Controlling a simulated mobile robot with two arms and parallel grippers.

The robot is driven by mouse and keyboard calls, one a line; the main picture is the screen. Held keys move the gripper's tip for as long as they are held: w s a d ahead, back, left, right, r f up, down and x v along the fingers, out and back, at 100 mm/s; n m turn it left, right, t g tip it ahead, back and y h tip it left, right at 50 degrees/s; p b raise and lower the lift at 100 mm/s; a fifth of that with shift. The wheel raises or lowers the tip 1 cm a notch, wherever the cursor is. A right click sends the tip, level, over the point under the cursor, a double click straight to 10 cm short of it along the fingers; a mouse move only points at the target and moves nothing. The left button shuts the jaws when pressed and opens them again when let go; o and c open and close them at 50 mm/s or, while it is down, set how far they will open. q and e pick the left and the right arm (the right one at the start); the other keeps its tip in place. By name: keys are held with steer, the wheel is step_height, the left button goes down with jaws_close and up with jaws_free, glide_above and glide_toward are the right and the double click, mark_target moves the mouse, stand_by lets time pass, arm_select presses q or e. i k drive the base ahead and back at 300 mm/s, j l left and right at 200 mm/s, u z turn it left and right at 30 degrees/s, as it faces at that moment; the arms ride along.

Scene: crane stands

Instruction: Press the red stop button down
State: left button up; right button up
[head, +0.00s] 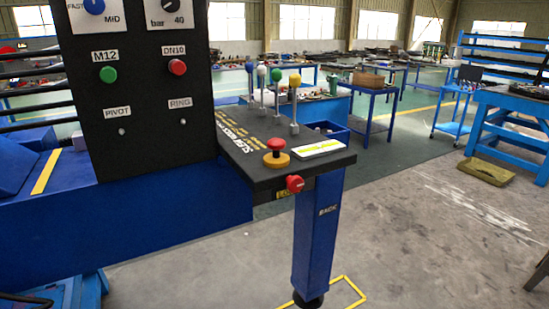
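A red mushroom-shaped button (277,145) stands upright on a yellow round base on the black console top (240,147). Its cap sits clearly above the base, on a visible stem. A second red button (295,183) faces outward on the console's front edge. A third red button (177,67) is on the upright black panel under the label DN10. No label reading stop is legible on any of them. Neither of my grippers shows in the head view.
A green button (108,74) and two dials sit on the upright panel (150,120). Several coloured-knob levers (294,100) rise behind the mushroom button, and a white-and-yellow label plate (318,148) lies right of it. A blue post (318,235) supports the console.

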mark_target(276, 145)
steer(key=i+l+u, duration=0.1)
steer(key=u, duration=0.35)
steer(key=l+u, duration=0.1)
steer(key=u, duration=0.35)
steer(key=i+l+u, duration=0.1)
steer(key=u, duration=0.35)
steer(key=i+l+u, duration=0.1)
steer(key=l+u, duration=0.15)
steer(key=l, duration=0.5)
steer(key=l+u, duration=0.25)
steer(key=l, duration=0.45)
steer(key=l+u, duration=0.25)
steer(key=l, duration=0.5)
steer(key=k+l+u, duration=0.25)
steer(key=l, duration=0.45)
steer(key=k+l, duration=0.1)
steer(key=l, duration=1)
